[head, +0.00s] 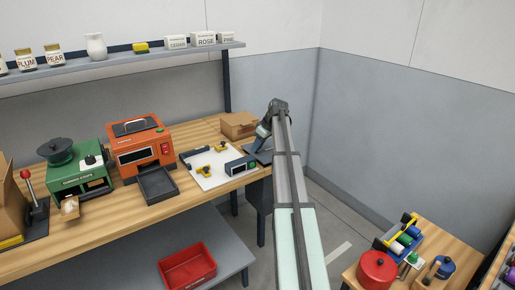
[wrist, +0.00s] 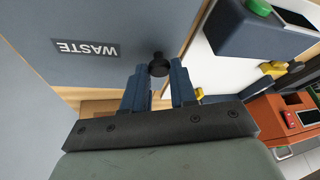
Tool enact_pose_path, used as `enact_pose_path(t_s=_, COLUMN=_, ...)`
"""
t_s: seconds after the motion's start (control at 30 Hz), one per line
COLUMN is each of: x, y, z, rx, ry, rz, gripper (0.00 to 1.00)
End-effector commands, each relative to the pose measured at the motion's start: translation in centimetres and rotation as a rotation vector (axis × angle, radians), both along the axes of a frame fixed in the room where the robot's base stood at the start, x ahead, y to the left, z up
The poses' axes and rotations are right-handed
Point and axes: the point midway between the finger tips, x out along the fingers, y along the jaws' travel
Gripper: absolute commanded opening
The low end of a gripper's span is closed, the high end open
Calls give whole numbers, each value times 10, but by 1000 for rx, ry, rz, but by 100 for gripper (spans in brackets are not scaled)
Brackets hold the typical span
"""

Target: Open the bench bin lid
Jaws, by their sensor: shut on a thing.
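The bin lid (wrist: 105,25) is a blue-grey panel with a dark WASTE label (wrist: 85,49), upside down in the wrist view. A small black knob (wrist: 158,65) stands near the lid's edge. My gripper (wrist: 160,74) has its two blue fingers on either side of the knob and is shut on it. In the head view, the lid (head: 262,158) shows only as a dark blue-grey patch at the bench's right end, partly hidden by my arm. My gripper (head: 263,137) is small there and its fingers are hard to make out. I cannot tell whether the lid is raised.
A cardboard box (head: 238,125) stands on the bench behind the lid. A white board (head: 208,176) with yellow parts and a dark box with a green button (head: 240,166) lie to the left. An orange machine (head: 140,148) stands farther left. Open floor lies right of the bench.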

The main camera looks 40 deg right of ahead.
Motion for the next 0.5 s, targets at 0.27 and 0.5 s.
enact_pose_path(t_s=0.27, x=3, y=-22, z=33, rx=215, ry=1, rz=-2, gripper=0)
enact_pose_path(t_s=0.5, x=2, y=-47, z=62, rx=441, ry=1, rz=-2, gripper=0)
